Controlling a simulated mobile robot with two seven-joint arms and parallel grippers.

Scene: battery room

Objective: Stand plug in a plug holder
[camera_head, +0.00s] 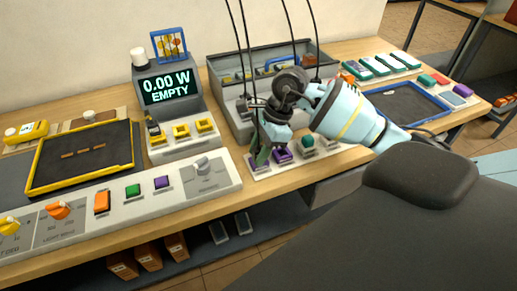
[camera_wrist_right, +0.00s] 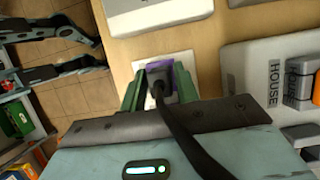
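My right gripper (camera_head: 262,154) is low over the left end of a pale strip of coloured plug holders (camera_head: 308,142) at the front of the bench. In the right wrist view its green fingers (camera_wrist_right: 160,92) stand on either side of a dark plug (camera_wrist_right: 158,78) and look shut on it. A black cable (camera_wrist_right: 178,125) runs from the plug towards the camera. A purple holder (camera_wrist_right: 160,66) on a white base is right at the plug; whether the plug is seated in it is hidden. Another purple holder (camera_head: 283,156) is just to the right. My left gripper is not in view.
A display reading EMPTY (camera_head: 168,88) stands behind yellow sockets (camera_head: 181,131). A grey open box (camera_head: 230,108) is behind my gripper. A switch panel (camera_head: 215,178) lies to its left. Black cables (camera_head: 244,40) hang from above. A blue-rimmed tray (camera_head: 440,117) is at the right.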

